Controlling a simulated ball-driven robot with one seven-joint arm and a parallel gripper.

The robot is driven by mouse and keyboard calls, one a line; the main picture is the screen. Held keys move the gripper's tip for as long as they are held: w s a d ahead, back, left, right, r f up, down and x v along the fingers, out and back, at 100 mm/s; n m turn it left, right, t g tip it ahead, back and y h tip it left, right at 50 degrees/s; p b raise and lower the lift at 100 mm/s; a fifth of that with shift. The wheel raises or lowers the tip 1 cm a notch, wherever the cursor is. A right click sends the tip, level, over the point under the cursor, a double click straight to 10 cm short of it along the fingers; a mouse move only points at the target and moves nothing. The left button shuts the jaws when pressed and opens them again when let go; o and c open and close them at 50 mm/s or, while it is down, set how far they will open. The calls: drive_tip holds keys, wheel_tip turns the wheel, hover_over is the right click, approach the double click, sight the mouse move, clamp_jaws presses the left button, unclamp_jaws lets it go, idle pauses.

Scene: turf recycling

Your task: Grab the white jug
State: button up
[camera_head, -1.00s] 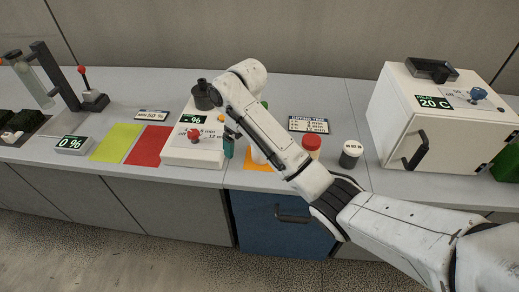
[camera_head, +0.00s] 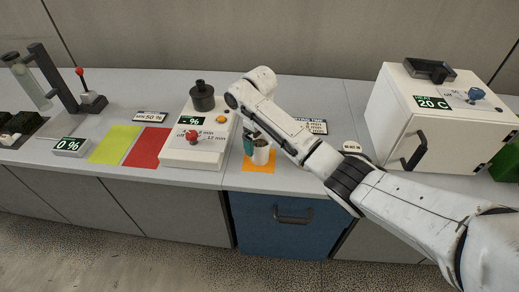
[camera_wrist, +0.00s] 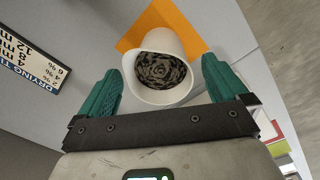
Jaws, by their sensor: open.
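The white jug (camera_head: 261,153) stands on an orange mat (camera_head: 258,167) on the counter, partly hidden by my gripper in the head view. In the wrist view the white jug (camera_wrist: 183,90) shows its round mouth, with dark, coarse contents inside. My gripper (camera_head: 250,144) is at the jug, and its teal fingers are spread apart. In the wrist view my gripper (camera_wrist: 165,88) has one finger on each side of the jug, with a gap to each finger. The orange mat (camera_wrist: 150,20) shows behind the jug.
A white machine with a red knob (camera_head: 192,138) stands left of the jug. A white oven-like box (camera_head: 425,125) stands at the right. A drying-time sign (camera_head: 316,127) lies behind my arm. Yellow (camera_head: 115,143) and red (camera_head: 148,147) mats lie further left.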

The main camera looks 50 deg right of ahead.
drive_tip(key=shift+f, duration=1.4)
drive_tip(key=shift+c, duration=0.3)
drive_tip(key=c, duration=1.1)
